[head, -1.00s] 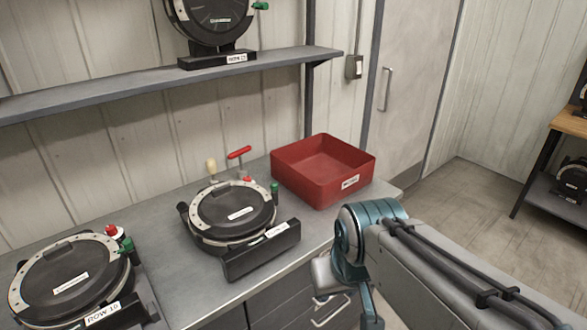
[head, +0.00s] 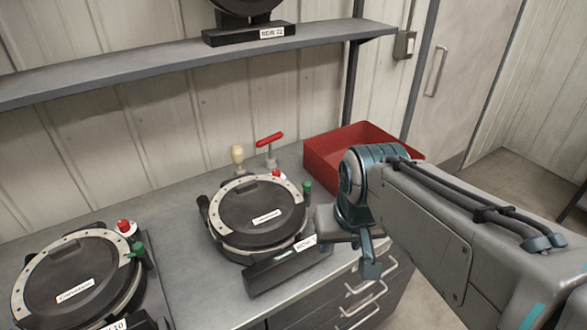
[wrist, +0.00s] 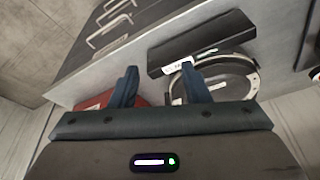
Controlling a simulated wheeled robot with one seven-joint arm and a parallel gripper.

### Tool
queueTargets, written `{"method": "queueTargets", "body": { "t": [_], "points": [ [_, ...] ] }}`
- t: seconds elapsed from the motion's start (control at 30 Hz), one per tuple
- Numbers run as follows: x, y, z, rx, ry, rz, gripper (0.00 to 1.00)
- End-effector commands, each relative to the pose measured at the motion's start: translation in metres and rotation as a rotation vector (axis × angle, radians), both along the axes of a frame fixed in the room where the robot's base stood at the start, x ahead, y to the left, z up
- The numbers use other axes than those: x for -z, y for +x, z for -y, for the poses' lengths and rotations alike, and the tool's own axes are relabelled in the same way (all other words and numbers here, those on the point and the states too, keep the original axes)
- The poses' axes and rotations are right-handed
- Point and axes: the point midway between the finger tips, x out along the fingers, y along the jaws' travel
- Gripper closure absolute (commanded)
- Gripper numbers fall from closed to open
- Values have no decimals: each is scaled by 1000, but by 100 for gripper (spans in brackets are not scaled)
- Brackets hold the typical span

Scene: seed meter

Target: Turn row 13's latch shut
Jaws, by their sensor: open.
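A round black seed meter (head: 262,218) with a pale ring stands on the bench in a dark base. Its label (head: 305,243) starts with "ROW", but the number is partly hidden by my arm, so I cannot tell whether it is row 13. A green knob (head: 307,187) stands at its right rim and a red knob (head: 277,173) behind; I cannot tell which part is the latch. My gripper (wrist: 158,72) is open and empty. In the head view it hangs right of this meter, apart from it. The meter's ring also shows beyond the fingers in the wrist view (wrist: 252,82).
Another meter (head: 78,282), its label ending in "10", is at the left. A red bin (head: 330,150) stands at the back right, partly behind my arm. A wood-handled tool (head: 238,156) and a red T-handle (head: 270,139) stand behind the middle meter. A shelf (head: 150,70) runs above.

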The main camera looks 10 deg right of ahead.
Motion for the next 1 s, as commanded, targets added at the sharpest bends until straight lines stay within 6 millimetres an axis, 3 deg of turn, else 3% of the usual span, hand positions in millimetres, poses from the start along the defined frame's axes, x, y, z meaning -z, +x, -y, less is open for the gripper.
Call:
{"method": "queueTargets", "body": {
  "t": [0.2, 0.5, 0.8, 1.0],
  "points": [
    [-30, 60, 3, 131, 57, -63, 57],
    [-52, 151, 6, 330, 106, -154, 57],
    [-49, 238, 6, 524, 107, -233, 57],
    [-40, 277, 3, 616, 92, -264, 57]
  ]
}}
